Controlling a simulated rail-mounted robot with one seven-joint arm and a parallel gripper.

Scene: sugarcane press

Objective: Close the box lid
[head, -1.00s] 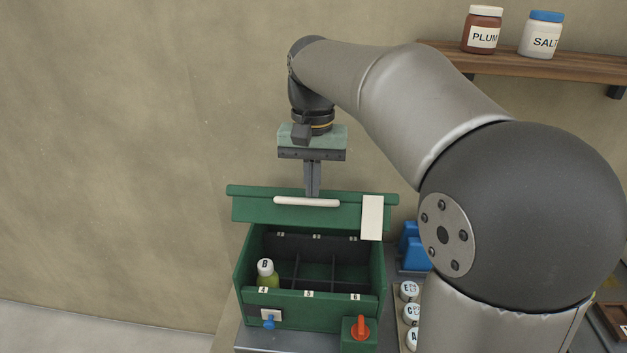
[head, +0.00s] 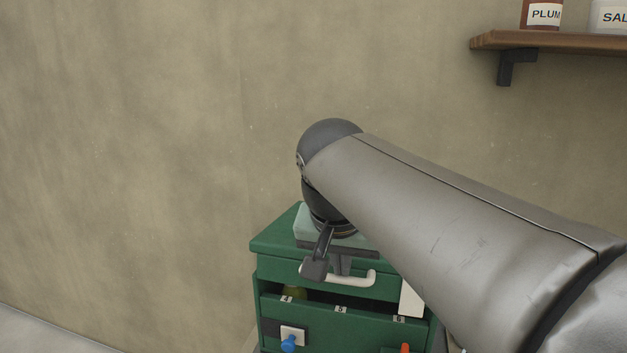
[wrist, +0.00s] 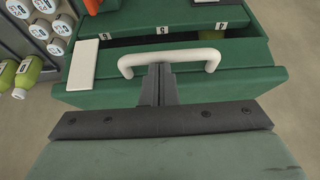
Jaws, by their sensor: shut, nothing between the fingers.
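The green box (head: 330,325) stands in the lower middle of the head view with numbered tags along its front edge. Its green lid (head: 272,243) is tilted far down over the box, with a dark gap at the front. The lid's white handle (head: 345,280) is at its front; it also shows in the wrist view (wrist: 205,54). My gripper (wrist: 160,70) is shut and empty, its fingertips at the handle and over the lid; contact is unclear. A yellow-green bottle (head: 296,292) shows through the gap. My arm hides the lid's right part.
A blue knob (head: 289,343) and a red-orange knob (head: 405,348) stick out from the box front. A wooden shelf (head: 560,37) with jars is at upper right. In the wrist view, white-capped bottles (wrist: 55,47) stand left of the box. The wall on the left is clear.

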